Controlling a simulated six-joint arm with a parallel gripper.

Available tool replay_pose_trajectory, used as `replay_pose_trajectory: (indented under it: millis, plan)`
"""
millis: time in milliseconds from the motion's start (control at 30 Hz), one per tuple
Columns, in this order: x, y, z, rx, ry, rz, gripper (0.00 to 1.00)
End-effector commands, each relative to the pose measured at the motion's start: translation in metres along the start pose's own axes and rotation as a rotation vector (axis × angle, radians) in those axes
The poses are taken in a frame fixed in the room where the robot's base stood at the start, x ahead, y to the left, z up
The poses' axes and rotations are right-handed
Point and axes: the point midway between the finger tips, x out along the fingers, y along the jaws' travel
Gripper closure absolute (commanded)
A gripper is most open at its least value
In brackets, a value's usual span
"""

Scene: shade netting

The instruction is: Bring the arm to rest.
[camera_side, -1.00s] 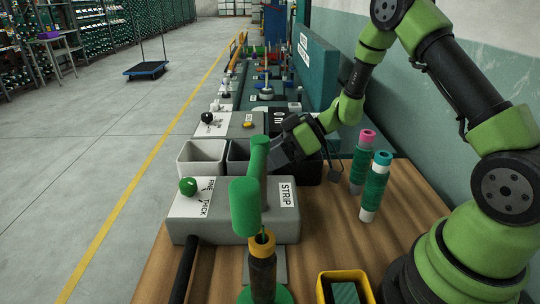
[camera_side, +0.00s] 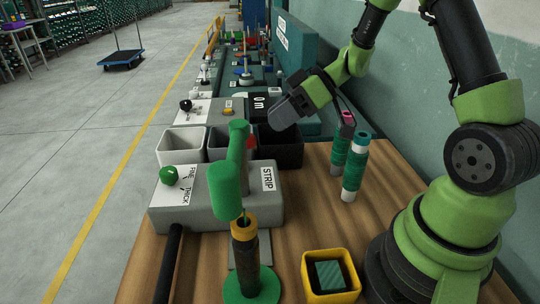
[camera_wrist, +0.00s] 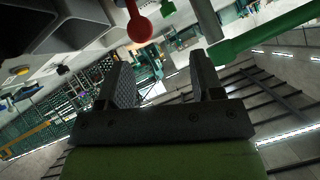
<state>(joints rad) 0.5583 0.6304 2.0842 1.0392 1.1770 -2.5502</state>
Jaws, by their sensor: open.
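My gripper (camera_side: 284,112) is in the air over the black bin (camera_side: 283,150), beyond the green post of the STRIP station. In the wrist view its two jaws (camera_wrist: 162,78) stand apart with nothing between them. A yellow-topped dark spindle (camera_side: 244,232) stands in front on a green round base.
Two green-wound spools (camera_side: 355,168) stand upright on the wooden table (camera_side: 400,178) right of the station. A yellow-rimmed box (camera_side: 331,292) holds a green block near my base. White (camera_side: 181,157) and grey bins stand beside the black one. A teal wall (camera_side: 440,110) bounds the right.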

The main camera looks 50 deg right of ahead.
Motion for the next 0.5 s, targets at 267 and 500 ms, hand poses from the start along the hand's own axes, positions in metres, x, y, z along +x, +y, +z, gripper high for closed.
replay_pose_trajectory:
  millis: [267, 500]
  plan:
    - [-0.028, -0.089, -0.029, 0.185, -0.232, 0.022, 0.40]
    - [-0.061, -0.150, -0.026, 0.367, -0.324, 0.228, 0.40]
